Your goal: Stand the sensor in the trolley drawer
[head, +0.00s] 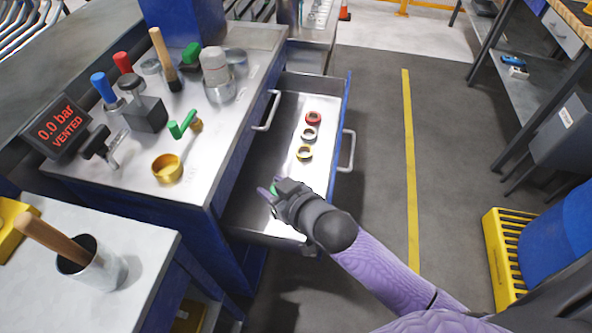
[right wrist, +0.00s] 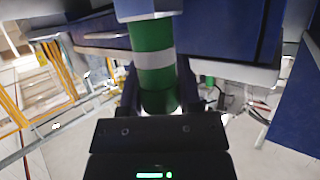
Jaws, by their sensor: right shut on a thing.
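The sensor (right wrist: 152,75), a green cylinder with a white band and a grey-blue top end, stands between the fingers of my right gripper in the right wrist view. In the head view my right gripper (head: 272,191) is shut on it, and only a small bit of green shows at the fingertips. The gripper is over the near end of the open trolley drawer (head: 285,125); the height above its floor is hard to tell. My left gripper is not in view.
The trolley top (head: 215,140) left of the drawer holds a brass cup (head: 167,168), a green-handled valve (head: 184,124), several tools and a pressure display (head: 57,128) reading 0.0 bar, VENTED. Drawer handles stand at its sides. A yellow crate (head: 503,250) is at right; the floor between is clear.

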